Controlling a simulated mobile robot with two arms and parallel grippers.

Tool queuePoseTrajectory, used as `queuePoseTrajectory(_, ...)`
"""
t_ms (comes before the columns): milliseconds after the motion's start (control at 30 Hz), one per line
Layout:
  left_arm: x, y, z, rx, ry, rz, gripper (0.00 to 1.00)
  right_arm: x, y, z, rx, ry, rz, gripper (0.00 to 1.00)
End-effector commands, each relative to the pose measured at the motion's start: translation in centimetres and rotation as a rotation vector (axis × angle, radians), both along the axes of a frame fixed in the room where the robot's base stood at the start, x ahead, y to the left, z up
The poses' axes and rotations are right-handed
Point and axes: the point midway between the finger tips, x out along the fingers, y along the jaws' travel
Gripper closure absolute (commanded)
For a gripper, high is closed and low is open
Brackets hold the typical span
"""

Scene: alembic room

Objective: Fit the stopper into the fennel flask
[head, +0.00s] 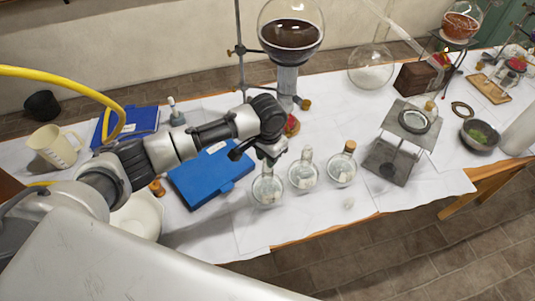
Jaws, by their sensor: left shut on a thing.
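Three small round clear flasks stand in a row on the white-covered table: a left flask (267,190), a middle flask (303,176) and a right flask (341,170). I cannot read which is the fennel flask. The right flask has a cork (349,147) in its neck; the middle one's neck looks open. My left gripper (269,157) is right at the top of the left flask's neck, pointing down. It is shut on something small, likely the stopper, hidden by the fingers. Whether it touches the flask's neck is unclear. My right gripper is not in view.
A blue book (210,175) lies left of the flasks. Behind them stands a burner stand with a large flask of dark liquid (291,34). A metal stand (402,140) is to the right. The table's front edge is close before the flasks.

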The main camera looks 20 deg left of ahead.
Motion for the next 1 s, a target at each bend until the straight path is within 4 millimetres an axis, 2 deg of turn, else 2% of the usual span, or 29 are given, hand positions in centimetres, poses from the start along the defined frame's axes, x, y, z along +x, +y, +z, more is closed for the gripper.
queuePoseTrajectory(1000, 0.0, -0.03, -0.84, 0.0, -0.001, -0.001, 0.93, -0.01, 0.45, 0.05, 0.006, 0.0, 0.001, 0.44)
